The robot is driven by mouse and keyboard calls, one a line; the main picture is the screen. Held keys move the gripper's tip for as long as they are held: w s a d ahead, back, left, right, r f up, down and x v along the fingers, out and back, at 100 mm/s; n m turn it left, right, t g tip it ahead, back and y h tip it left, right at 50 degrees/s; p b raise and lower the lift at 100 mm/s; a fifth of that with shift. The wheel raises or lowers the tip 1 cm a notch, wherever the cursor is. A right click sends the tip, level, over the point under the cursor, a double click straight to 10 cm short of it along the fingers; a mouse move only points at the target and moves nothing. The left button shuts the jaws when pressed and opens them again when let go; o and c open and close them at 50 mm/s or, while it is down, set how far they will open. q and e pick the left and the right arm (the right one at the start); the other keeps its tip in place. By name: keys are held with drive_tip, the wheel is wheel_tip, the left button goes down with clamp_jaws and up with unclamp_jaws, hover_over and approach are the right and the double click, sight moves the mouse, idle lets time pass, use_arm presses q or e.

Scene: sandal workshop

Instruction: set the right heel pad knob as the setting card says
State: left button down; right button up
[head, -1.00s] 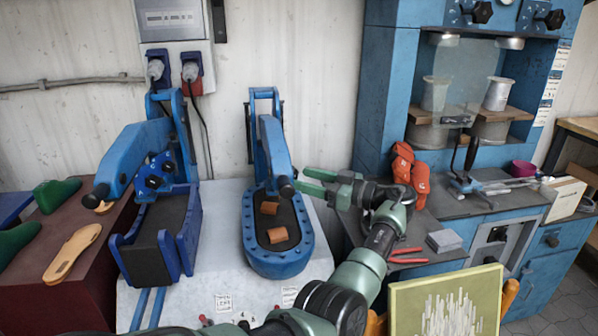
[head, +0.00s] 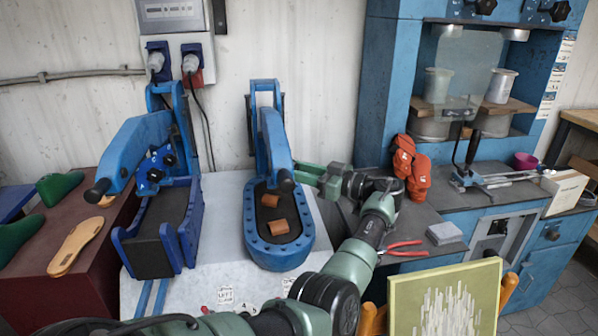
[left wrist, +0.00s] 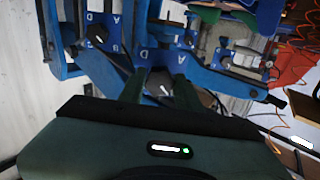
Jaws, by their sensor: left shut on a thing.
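My left gripper (head: 306,174) reaches in from the right of the right-hand blue press (head: 277,257), at its lever head. In the left wrist view its green fingers (left wrist: 157,90) are shut on a dark knob (left wrist: 160,87) with a white pointer line. The letters A and D show on the blue plate around it. Another knob (left wrist: 97,38) with a white pointer sits on a lettered plate beyond it. In the head view the held knob is hidden. Small white cards (head: 225,294) lie on the bench front; I cannot read them. My right gripper is not in view.
The left-hand blue press (head: 160,230) has two dark knobs on its head. Red-handled pliers (head: 402,248), orange gloves (head: 410,165) and a grey block (head: 444,233) lie right of my arm. A framed panel (head: 447,300) stands in front.

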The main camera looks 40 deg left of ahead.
use_arm(q)
drive_tip(key=m+p, duration=0.1)
drive_tip(key=m, duration=0.5)
drive_tip(key=m+p, duration=0.1)
drive_tip(key=m, duration=0.5)
drive_tip(key=m+p, duration=0.1)
drive_tip(key=m, duration=0.6)
drive_tip(key=shift+r+p, duration=0.3)
drive_tip(key=shift+p, duration=0.1)
drive_tip(key=shift+f+m+p, duration=0.15)
drive_tip(key=shift+m+p, duration=1.7)
drive_tip(key=shift+m, duration=2.3)
drive_tip(key=shift+f+m+p, duration=0.15)
drive_tip(key=shift+m+p, duration=1.65)
drive_tip(key=shift+m, duration=2.35)
drive_tip(key=shift+s, duration=0.1)
